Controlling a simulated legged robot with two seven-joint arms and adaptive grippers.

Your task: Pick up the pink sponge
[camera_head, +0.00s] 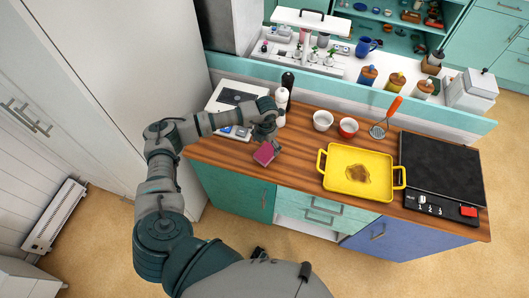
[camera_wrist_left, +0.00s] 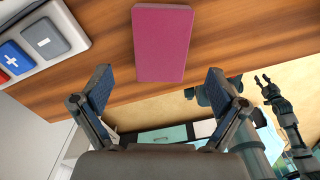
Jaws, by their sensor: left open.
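The pink sponge (camera_head: 265,153) lies on the wooden counter near its front edge in the head view. In the left wrist view the sponge (camera_wrist_left: 162,43) is a flat pink block, ahead of the fingertips and centred between them. My left gripper (camera_head: 266,132) is over the counter right by the sponge. In the left wrist view its two fingers (camera_wrist_left: 159,84) are spread wide and nothing is between them. The head view does not clearly show the fingers. My right gripper cannot be made out in the head view.
A yellow tray (camera_head: 337,181) with handles sits right of the sponge. A scale-like device with buttons (camera_wrist_left: 40,40) is left of the sponge. A black stove (camera_head: 440,168) fills the right end.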

